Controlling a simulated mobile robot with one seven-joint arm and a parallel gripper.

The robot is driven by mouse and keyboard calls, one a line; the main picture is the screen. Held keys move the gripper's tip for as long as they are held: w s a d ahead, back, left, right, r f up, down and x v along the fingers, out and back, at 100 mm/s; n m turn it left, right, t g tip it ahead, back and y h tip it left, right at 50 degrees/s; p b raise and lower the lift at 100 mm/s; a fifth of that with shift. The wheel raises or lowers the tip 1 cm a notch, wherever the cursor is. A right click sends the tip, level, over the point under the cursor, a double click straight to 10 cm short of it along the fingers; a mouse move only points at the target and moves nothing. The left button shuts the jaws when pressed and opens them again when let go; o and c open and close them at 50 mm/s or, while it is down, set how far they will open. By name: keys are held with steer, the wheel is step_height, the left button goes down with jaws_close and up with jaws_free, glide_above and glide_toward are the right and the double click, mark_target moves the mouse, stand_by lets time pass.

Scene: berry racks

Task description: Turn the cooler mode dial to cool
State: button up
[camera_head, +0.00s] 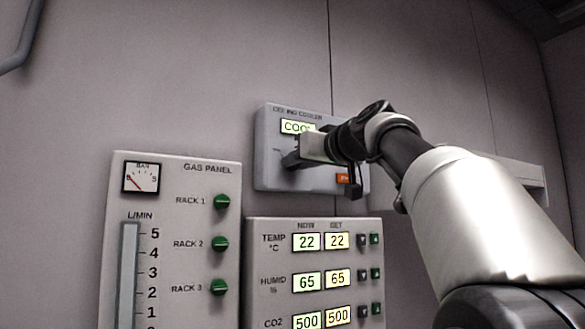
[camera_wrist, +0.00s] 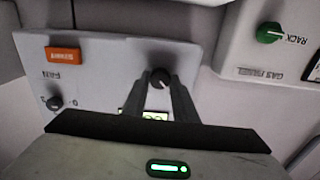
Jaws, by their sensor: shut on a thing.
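The ceiling cooler panel (camera_head: 270,125) is a grey box on the wall, and it fills the left and middle of the wrist view (camera_wrist: 110,80). The dark round mode dial (camera_wrist: 160,77) shows in the wrist view, which is upside down. My gripper (camera_head: 290,161) reaches the panel from the right, and its two fingers (camera_wrist: 161,88) are closed around the dial's sides. The dial is hidden in the head view.
An orange switch (camera_wrist: 62,54) and a small fan knob (camera_wrist: 55,103) sit on the same panel. The gas panel (camera_head: 170,172) with green rack knobs stands at lower left. A climate panel (camera_head: 272,228) with lit readouts is just below the cooler.

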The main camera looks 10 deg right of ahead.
steer(key=shift+r+n, duration=0.1)
steer(key=shift+n, duration=0.2)
steer(key=o, duration=1)
steer(key=shift+o, duration=0.2)
steer(key=b+v, duration=0.6)
steer(key=v, duration=1.1)
steer(key=shift+s, duration=0.2)
steer(key=shift+w, duration=0.1)
